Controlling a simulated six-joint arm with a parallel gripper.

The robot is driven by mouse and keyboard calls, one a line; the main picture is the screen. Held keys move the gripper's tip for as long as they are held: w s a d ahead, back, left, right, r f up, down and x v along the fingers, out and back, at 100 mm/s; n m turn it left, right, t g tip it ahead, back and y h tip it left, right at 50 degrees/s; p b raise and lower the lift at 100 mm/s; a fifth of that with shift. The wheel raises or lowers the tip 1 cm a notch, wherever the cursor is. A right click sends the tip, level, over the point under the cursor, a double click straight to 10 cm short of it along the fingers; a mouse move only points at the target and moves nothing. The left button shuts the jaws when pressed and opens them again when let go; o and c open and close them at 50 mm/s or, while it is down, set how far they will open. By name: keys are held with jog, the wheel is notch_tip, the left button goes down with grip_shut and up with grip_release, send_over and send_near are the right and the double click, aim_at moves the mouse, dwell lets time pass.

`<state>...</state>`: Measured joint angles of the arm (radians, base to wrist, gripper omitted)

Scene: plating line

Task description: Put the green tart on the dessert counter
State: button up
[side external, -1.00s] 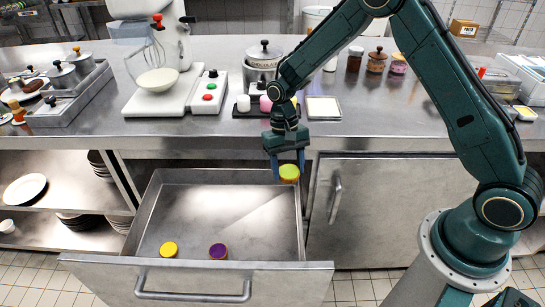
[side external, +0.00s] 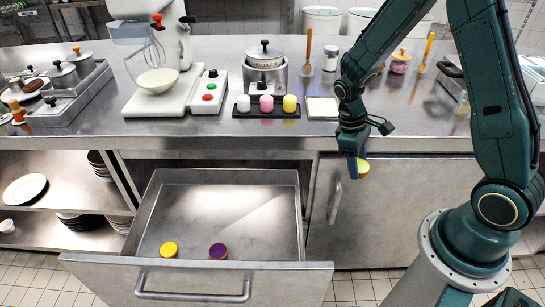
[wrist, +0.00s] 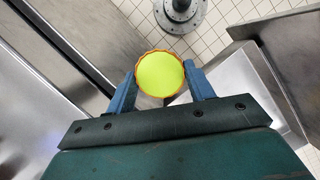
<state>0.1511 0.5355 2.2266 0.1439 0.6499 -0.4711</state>
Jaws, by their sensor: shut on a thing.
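The green tart (wrist: 160,74), round with a yellow-green top and a brown crust rim, sits between the two blue fingers of my gripper (wrist: 161,80) in the wrist view. My gripper is shut on it. In the side external view, my gripper (side external: 357,169) holds the tart (side external: 363,169) in the air, right of the open drawer and in front of the closed cabinet door; the fingers partly hide it. The steel counter (side external: 225,133) runs behind and above it. I cannot tell which part of it is the dessert counter.
The open drawer (side external: 291,210) holds a yellow tart (side external: 169,249) and a purple tart (side external: 218,251). On the counter stand a mixer (side external: 150,30), a pot (side external: 264,52), a dark tray with white, pink and yellow items (side external: 245,114), and a pale square plate (side external: 321,107).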

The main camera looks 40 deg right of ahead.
jog(key=s+d+r+n, duration=0.1)
jog(key=s+d, duration=0.2)
jog(key=s, duration=0.1)
notch_tip(320, 180, up, 24)
jog(key=n+t+h, duration=0.2)
jog(key=n, duration=0.8)
send_over(425, 113)
jog(key=f, duration=1.6)
jog(key=shift+w+a, duration=0.2)
jog(key=shift+a, duration=0.1)
jog(key=shift+f, duration=0.1)
jog(key=shift+f, duration=2.05)
jog(key=shift+f, duration=0.1)
jog(key=o, duration=0.7)
